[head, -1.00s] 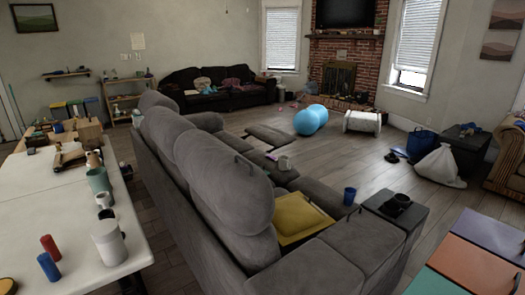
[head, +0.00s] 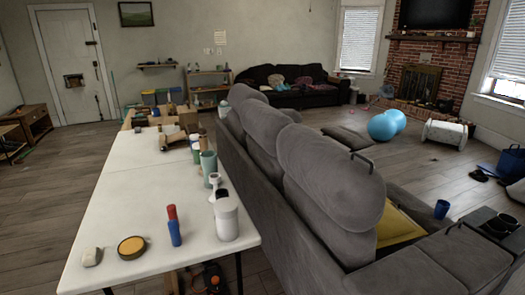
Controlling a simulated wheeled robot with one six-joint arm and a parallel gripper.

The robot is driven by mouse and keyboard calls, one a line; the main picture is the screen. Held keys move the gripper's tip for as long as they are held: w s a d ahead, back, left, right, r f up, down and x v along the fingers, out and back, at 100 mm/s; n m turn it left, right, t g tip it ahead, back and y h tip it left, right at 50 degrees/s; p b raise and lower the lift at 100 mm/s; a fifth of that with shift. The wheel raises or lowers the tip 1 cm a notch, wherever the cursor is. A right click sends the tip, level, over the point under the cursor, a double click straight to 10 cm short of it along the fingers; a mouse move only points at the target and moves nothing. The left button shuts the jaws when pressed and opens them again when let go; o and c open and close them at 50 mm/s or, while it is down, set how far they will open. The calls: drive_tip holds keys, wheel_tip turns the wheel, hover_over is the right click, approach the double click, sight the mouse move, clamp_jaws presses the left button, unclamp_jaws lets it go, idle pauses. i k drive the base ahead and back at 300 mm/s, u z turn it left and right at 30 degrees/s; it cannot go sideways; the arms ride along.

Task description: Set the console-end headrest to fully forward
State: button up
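The grey sofa (head: 265,205) stands with its back toward me, its row of headrests running away from me. The nearest headrest (head: 330,185) is large and rounded and rises above the backrest; its exact tilt is hard to tell from behind. A dark bar (head: 362,160) shows at its right edge. Farther headrests (head: 262,130) overlap behind it. A dark console surface (head: 488,232) with black cups is at the right, at the near end of the sofa. My gripper is not in view.
A white table (head: 140,200) with a white canister (head: 226,219), red and blue cylinders and a yellow-topped tin stands left, close alongside the sofa back. Open floor (head: 50,200) lies left of the table.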

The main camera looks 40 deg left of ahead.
sight(350, 189)
drive_tip(key=u, duration=0.8)
drive_tip(key=i, duration=1)
drive_tip(key=z, duration=0.05)
